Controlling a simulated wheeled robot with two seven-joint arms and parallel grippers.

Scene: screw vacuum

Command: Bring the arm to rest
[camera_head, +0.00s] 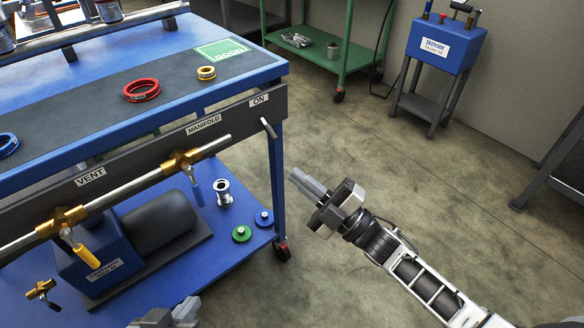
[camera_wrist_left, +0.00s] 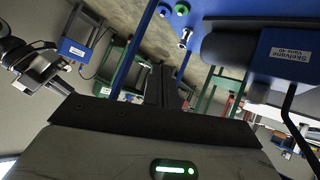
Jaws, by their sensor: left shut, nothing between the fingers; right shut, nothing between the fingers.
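My right gripper (camera_head: 306,184) is shut and empty in the head view. It hangs over the bare floor, right of the blue cart (camera_head: 278,190) and apart from it, with its fingers pointing up and left. My left gripper (camera_head: 187,307) shows only in part at the bottom edge of the head view, in front of the cart's lower shelf. In the left wrist view its fingers (camera_wrist_left: 163,88) are together with nothing between them. The right arm's end (camera_wrist_left: 42,62) also shows at the left of that view.
A green cart (camera_head: 348,58) and blue tester (camera_head: 444,47) stand behind. Floor between is clear.

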